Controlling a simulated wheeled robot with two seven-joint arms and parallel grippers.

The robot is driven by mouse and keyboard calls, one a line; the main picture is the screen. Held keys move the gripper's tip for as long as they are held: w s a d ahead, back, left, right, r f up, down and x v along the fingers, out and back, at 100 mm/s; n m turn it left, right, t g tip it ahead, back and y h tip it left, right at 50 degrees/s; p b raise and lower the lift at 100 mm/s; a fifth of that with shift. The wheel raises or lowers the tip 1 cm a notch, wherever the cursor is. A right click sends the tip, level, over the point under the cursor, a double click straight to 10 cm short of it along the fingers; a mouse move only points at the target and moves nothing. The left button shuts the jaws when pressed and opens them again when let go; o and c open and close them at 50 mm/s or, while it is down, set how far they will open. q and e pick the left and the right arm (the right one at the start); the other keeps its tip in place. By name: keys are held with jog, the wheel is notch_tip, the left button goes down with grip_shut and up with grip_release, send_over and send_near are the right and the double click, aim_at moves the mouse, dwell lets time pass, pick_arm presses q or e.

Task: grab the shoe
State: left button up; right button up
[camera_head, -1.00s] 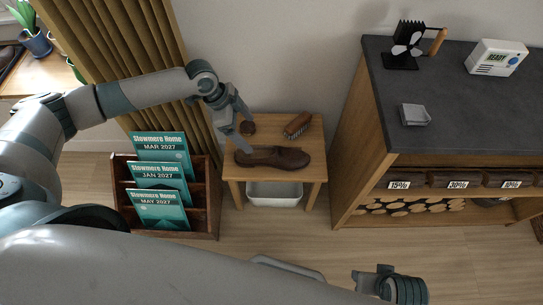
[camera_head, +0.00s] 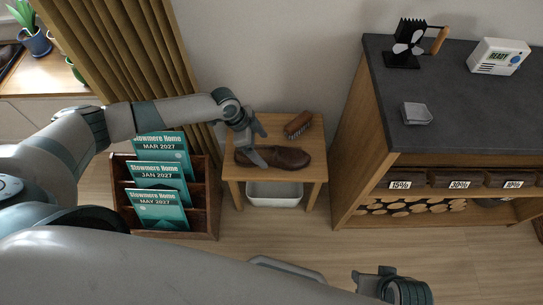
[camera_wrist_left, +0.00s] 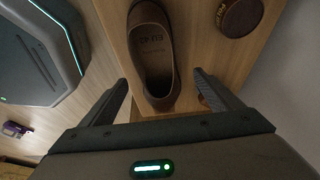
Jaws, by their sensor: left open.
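A brown shoe (camera_head: 285,158) lies on a small wooden table (camera_head: 234,171). In the left wrist view the shoe (camera_wrist_left: 150,50) lies with its open collar between the fingers and its rounded end pointing toward the gripper. My left gripper (camera_head: 259,146) is open at the shoe's left end in the head view. In the left wrist view its two fingers (camera_wrist_left: 164,92) stand on either side of the shoe, with gaps to it. My right gripper (camera_head: 376,282) is at the bottom right of the head view, away from the table; its fingers are not clear.
A brush (camera_head: 298,124) lies behind the shoe. A round brown tin (camera_wrist_left: 240,15) sits beside it in the wrist view. A white bin (camera_head: 274,194) is under the table. A magazine rack (camera_head: 203,214) stands left, a dark-topped shelf unit (camera_head: 460,125) right.

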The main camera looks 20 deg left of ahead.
aim_at(268, 153)
pick_arm(q)
jog(key=x, duration=0.4)
jog(key=shift+d+r, duration=0.1)
jog(key=shift+d, duration=0.25)
jog(key=shift+d+f, duration=0.2)
jog(key=shift+f, duration=0.35)
pick_arm(e)
jog(key=shift+w+a, duration=0.2)
jog(key=shift+w, duration=0.15)
pick_arm(q)
jog(key=shift+c, duration=0.7)
jog(key=shift+w, duration=0.1)
jog(key=c, duration=1.3)
jog(key=shift+r, duration=0.1)
pick_arm(e)
jog(key=shift+s+d, duration=0.1)
